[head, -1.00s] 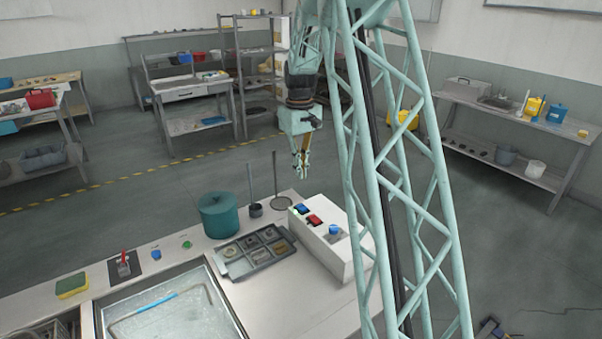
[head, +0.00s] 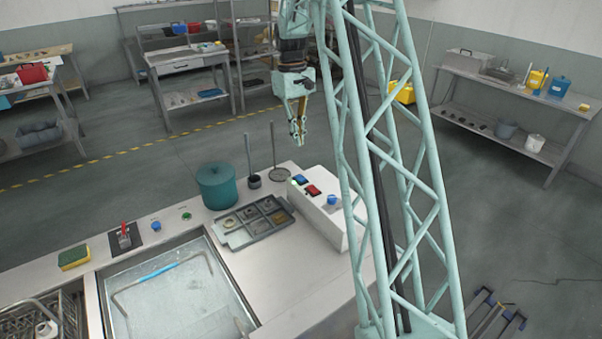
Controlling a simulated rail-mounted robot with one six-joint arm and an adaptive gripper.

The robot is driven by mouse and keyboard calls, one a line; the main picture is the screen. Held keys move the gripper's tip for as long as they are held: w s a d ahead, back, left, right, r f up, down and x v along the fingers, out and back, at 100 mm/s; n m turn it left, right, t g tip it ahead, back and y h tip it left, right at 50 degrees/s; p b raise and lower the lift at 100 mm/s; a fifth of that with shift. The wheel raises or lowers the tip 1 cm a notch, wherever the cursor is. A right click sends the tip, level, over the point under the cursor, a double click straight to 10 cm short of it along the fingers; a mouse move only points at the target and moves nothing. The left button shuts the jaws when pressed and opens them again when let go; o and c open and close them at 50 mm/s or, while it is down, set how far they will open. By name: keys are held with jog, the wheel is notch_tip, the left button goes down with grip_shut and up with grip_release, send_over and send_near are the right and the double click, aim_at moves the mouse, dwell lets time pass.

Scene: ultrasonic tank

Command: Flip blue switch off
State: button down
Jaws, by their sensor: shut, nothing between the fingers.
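The blue switch (head: 301,179) sits at the far end of the sloped top of a white control box (head: 345,228), in the head view. A pale greenish spot shows at its left edge. Its on or off position is too small to tell. A red switch (head: 313,190) is beside it, and a blue knob (head: 332,200) is nearer. My gripper (head: 297,140) points down with its fingers closed and empty. In the picture it is just above the blue switch, apart from it. Its exact depth relative to the box is hard to tell.
A teal pot (head: 217,186), a grey compartment tray (head: 258,222) and two upright rods stand left of the box. A water-filled tank (head: 175,290) is in front. My lattice column covers the area right of the box.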

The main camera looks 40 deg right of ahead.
aim_at(301, 179)
jog(key=shift+f, duration=0.1)
jog(key=shift+s+a+f, duration=0.1)
jog(key=shift+s+f, duration=0.2)
jog(key=shift+f, duration=2)
jog(key=shift+s+d+f, duration=0.1)
jog(key=shift+s+f, duration=0.15)
jog(key=shift+f, duration=2)
jog(key=shift+s+a+f, duration=0.1)
jog(key=shift+s+f, duration=0.2)
jog(key=shift+f, duration=2)
